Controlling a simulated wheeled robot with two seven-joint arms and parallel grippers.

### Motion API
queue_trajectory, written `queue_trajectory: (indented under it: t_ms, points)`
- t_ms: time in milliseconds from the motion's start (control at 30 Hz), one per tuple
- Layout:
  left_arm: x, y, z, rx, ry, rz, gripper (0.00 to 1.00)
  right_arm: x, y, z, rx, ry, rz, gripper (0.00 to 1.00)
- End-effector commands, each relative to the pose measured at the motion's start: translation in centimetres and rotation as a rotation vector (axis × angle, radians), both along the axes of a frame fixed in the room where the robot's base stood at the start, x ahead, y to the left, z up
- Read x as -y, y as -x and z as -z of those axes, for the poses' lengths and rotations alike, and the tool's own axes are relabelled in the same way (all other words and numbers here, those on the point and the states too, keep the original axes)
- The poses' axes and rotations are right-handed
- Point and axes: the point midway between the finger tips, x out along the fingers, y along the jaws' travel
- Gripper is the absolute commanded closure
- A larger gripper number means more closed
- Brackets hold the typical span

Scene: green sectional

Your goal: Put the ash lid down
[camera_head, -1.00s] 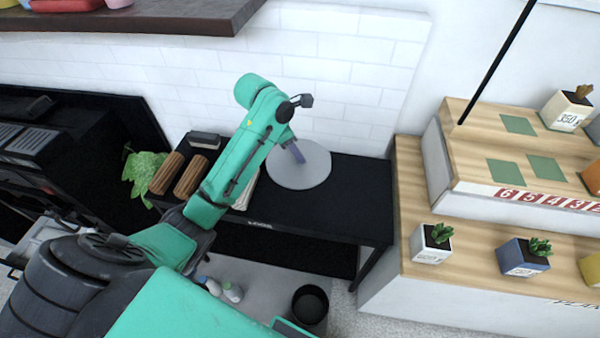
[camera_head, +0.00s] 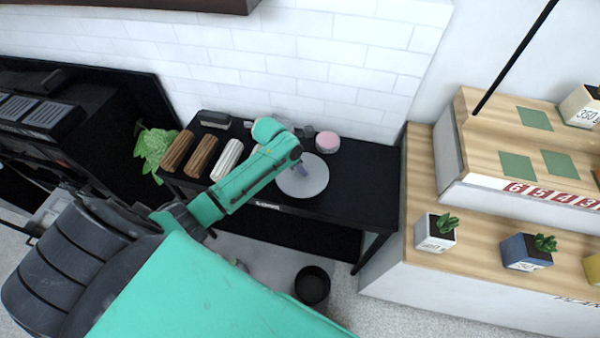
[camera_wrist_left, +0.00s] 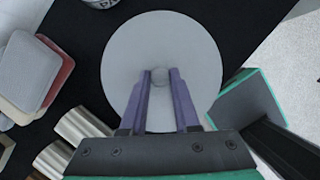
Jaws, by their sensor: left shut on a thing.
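The ash lid (camera_head: 312,186) is a flat, pale grey disc with a small knob. In the head view it lies flat over the front middle of the black table (camera_head: 365,180); I cannot tell whether it touches the table. My left gripper (camera_head: 300,171) is above the lid's middle. In the left wrist view, the purple fingers of the left gripper (camera_wrist_left: 160,76) are on both sides of the knob of the lid (camera_wrist_left: 160,35), shut on it. My right gripper is not in view.
A pink-topped round container (camera_head: 327,141) stands behind the lid. Brown rolls (camera_head: 200,155) and a white roll (camera_head: 227,159) lie to its left. The table's right part is clear. A black bin (camera_head: 312,287) stands below. A wooden display stand (camera_head: 430,200) is at right.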

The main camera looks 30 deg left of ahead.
Motion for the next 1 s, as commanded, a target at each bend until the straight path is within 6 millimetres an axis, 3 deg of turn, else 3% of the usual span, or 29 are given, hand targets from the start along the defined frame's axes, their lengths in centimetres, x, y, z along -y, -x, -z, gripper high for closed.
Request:
queue_trajectory:
  t_ms: [167,500,533,600,1000]
  points:
    - [-0.1,0.1,3.1,-0.003,-0.002,0.0,1.0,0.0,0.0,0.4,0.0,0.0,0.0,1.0]
    - [0.0,0.0,3.5,-0.001,0.001,-0.001,1.0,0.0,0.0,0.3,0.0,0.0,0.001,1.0]
    - [0.0,0.0,3.5,-0.001,0.001,-0.001,0.63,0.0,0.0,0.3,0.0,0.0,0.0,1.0]
    - [0.0,0.0,3.5,0.0,0.0,0.0,0.4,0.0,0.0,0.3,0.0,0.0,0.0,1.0]
    - [-0.1,0.2,2.8,-0.002,-0.001,0.001,0.4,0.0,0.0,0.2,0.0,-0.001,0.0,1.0]
